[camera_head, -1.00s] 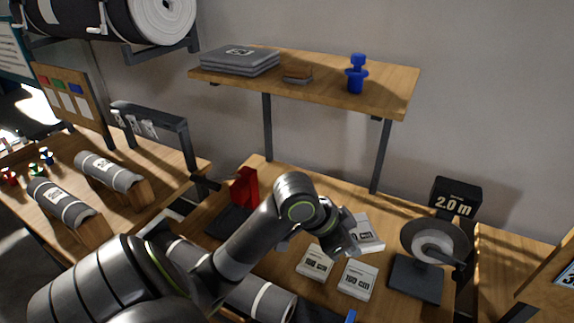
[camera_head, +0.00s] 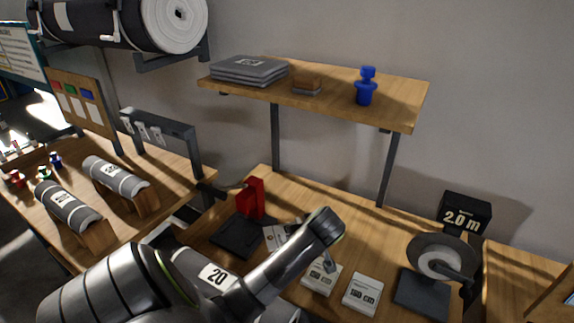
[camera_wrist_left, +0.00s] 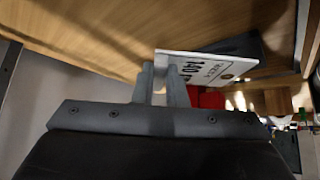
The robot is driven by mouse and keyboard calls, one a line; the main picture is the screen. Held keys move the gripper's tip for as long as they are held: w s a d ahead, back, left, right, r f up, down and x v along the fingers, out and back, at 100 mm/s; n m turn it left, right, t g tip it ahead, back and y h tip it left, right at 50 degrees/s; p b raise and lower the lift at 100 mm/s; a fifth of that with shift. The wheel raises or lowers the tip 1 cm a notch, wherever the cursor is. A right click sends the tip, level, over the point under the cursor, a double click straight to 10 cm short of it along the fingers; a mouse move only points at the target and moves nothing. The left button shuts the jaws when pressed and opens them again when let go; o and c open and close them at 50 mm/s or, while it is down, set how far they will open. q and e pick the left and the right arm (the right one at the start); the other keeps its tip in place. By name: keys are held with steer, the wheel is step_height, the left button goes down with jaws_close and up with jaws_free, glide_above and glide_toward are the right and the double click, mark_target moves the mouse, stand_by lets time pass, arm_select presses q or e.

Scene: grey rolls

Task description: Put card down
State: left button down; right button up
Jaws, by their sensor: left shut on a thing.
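In the left wrist view my left gripper (camera_wrist_left: 161,80) is shut on a white card (camera_wrist_left: 205,66) marked 140, which sticks out to the right of the fingers and is tilted. In the head view the white card (camera_head: 277,238) shows beside the dark base of a red device, partly hidden by my left arm. My left fingers are mostly hidden there behind the arm. I cannot tell whether the card touches the bench (camera_head: 352,225). Two more white cards, a left one (camera_head: 321,277) and a right one marked 160 cm (camera_head: 362,295), lie on the bench.
The red device (camera_head: 252,199) stands on a dark base (camera_head: 237,239). A roll marked 20 (camera_head: 215,275) lies behind my arm. A dispenser (camera_head: 437,262) and a black 2.0 m block (camera_head: 465,215) stand at right. A shelf (camera_head: 325,103) hangs above.

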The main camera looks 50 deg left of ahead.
arm_select(q)
step_height(320, 180, down, 6)
steer(key=shift+s+f, duration=0.1)
steer(key=shift+f+p, duration=0.3)
steer(key=shift+f, duration=1.55)
arm_select(e)
steer(key=shift+s+a+r, duration=0.25)
steer(key=shift+s, duration=0.2)
arm_select(q)
steer(key=shift+f, duration=0.15)
steer(key=c, duration=1.5)
jaws_free()
steer(key=shift+o, duration=0.2)
arm_select(e)
steer(key=shift+d, duration=0.1)
